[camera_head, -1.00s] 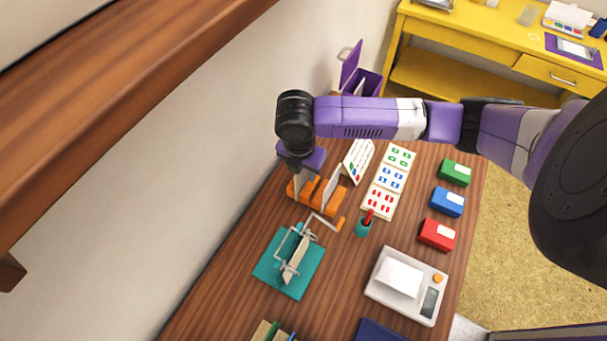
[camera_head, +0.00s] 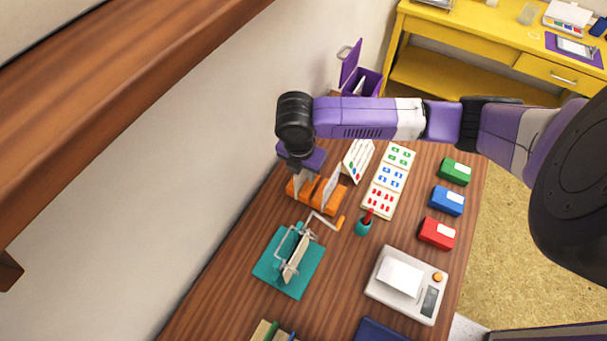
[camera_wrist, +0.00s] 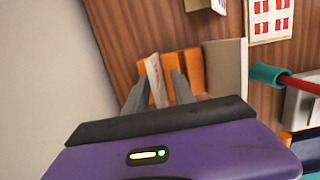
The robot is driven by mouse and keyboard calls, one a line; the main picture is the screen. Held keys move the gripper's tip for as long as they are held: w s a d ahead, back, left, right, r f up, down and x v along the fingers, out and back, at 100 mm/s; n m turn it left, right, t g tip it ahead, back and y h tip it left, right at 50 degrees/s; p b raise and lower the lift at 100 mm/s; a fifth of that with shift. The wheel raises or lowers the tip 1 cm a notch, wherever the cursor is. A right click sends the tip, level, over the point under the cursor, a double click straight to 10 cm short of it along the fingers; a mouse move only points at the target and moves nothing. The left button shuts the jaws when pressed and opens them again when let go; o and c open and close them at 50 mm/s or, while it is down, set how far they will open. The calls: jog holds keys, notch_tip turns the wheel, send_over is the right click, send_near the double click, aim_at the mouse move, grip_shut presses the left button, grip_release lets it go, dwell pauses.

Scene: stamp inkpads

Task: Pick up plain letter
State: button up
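In the wrist view, my gripper (camera_wrist: 161,82) points down with its two fingers apart, over the orange rack (camera_wrist: 196,68). A thin pale letter (camera_wrist: 154,72) with red marks on its edge stands between the fingers, nearer the left one, with a gap to the right one. A wider plain beige letter (camera_wrist: 228,68) stands to the right, outside the fingers. In the head view, my gripper (camera_head: 299,172) is at the left part of the orange rack (camera_head: 323,207), and another letter (camera_head: 330,188) stands upright to its right. The fingertips are mostly hidden there.
A teal stand with a wire clamp (camera_head: 272,270) is in front of the rack. The wall is close on the left.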

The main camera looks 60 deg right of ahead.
grip_shut()
jog(key=shift+r, duration=0.1)
